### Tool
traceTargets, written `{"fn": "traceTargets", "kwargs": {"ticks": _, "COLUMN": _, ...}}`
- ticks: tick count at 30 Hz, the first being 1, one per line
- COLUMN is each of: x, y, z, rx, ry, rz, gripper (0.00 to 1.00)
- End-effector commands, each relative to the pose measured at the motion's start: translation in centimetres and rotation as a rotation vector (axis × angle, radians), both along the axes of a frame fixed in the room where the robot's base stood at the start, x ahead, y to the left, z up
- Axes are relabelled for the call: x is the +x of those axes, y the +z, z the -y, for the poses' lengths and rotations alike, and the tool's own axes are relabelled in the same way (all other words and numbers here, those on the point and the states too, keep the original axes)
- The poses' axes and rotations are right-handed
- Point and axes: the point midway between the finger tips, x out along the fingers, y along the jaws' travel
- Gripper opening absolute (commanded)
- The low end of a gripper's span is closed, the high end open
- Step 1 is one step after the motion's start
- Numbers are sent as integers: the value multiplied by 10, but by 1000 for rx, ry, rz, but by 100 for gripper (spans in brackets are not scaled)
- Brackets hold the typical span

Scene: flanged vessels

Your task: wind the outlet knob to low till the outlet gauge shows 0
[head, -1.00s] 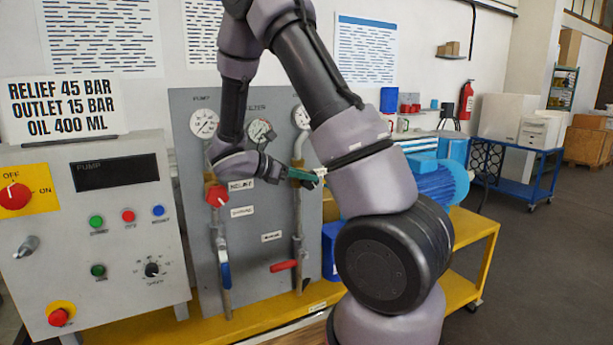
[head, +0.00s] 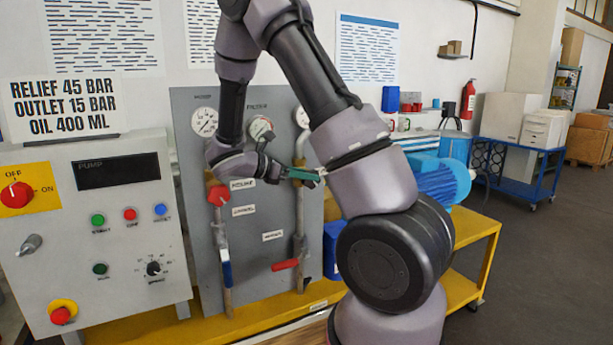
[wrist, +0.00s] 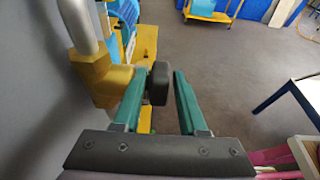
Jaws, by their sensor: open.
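A dark rounded knob (wrist: 160,83), which I take as the outlet knob, sits between my gripper's green fingers in the wrist view. It stands out from a brass valve body (wrist: 106,82) on a grey pipe. My gripper (wrist: 160,75) is open around it; the knob is close to the left finger, with a clear gap to the right finger. In the head view my gripper (head: 306,176) is at the panel's right-hand pipe, and the knob is not clear there. The rightmost gauge (head: 302,117), likely the outlet gauge, is partly covered by my arm; its reading cannot be made out.
The grey panel (head: 262,215) also carries a pump gauge (head: 205,121), a filter gauge (head: 260,128), a red knob (head: 218,195) and a red lever (head: 286,264). A control box (head: 95,230) stands at left. A blue motor (head: 440,184) is right of my arm.

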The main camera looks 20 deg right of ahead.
Motion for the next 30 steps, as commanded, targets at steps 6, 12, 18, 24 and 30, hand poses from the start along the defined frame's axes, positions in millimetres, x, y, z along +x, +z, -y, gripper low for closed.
{"fn": "traceTargets", "kwargs": {"ticks": 6, "x": 0, "y": 11, "z": -34, "rx": 2, "ry": 6, "rz": 3, "gripper": 41}}
{"fn": "traceTargets", "kwargs": {"ticks": 12, "x": -2, "y": 23, "z": -73, "rx": 2, "ry": 5, "rz": 3, "gripper": 41}}
{"fn": "traceTargets", "kwargs": {"ticks": 18, "x": -3, "y": 31, "z": -95, "rx": 1, "ry": 3, "rz": 2, "gripper": 41}}
{"fn": "traceTargets", "kwargs": {"ticks": 24, "x": -3, "y": 33, "z": -101, "rx": 1, "ry": 2, "rz": 0, "gripper": 41}}
{"fn": "traceTargets", "kwargs": {"ticks": 30, "x": -3, "y": 33, "z": -100, "rx": 2, "ry": 1, "rz": 0, "gripper": 41}}
